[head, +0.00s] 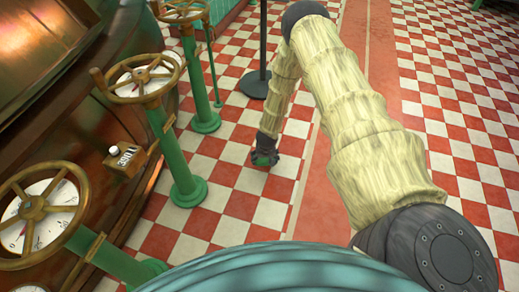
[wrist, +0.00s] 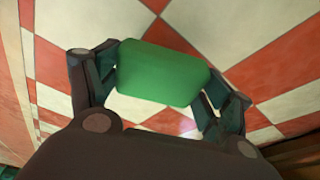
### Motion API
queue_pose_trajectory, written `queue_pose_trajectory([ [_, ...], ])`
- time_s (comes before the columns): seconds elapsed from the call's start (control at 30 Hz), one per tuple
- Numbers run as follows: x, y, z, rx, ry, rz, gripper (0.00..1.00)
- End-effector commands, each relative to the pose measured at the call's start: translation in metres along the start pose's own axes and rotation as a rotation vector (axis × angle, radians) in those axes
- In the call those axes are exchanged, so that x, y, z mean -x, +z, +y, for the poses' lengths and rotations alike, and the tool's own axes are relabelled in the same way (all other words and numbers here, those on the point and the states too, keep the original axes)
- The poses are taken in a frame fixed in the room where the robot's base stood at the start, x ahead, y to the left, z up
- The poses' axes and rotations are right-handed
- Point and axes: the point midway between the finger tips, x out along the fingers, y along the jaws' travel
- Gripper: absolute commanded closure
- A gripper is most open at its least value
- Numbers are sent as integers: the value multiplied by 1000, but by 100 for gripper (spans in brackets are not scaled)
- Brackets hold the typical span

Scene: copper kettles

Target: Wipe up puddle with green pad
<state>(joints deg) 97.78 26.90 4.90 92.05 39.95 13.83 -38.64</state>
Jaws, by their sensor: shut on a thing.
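The green pad (wrist: 163,73) sits between the two fingers of my gripper (wrist: 160,80) in the wrist view, and the fingers are shut on its two ends. In the head view my gripper (head: 264,159) hangs low over the checkered floor, with a little green of the pad (head: 262,161) showing. I cannot tell whether the pad touches the floor. No puddle stands out clearly in either view. A pale bright glint shows on the floor beside the right finger in the wrist view, and I cannot tell whether it is liquid.
Green valve posts (head: 187,150) with brass handwheels (head: 140,77) stand to the left, before a copper boiler (head: 60,70). A black pole on a round base (head: 255,84) stands behind my gripper. The red and white tiled floor is open to the right.

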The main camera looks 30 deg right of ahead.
Motion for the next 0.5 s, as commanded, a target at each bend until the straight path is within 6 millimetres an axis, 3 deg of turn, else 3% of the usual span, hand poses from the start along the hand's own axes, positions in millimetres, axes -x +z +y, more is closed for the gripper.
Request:
queue_pose_trajectory([
  [0.3,32,-9,0,1,0,1,50],
  [0.5,39,-11,-1,0,0,1,50],
])
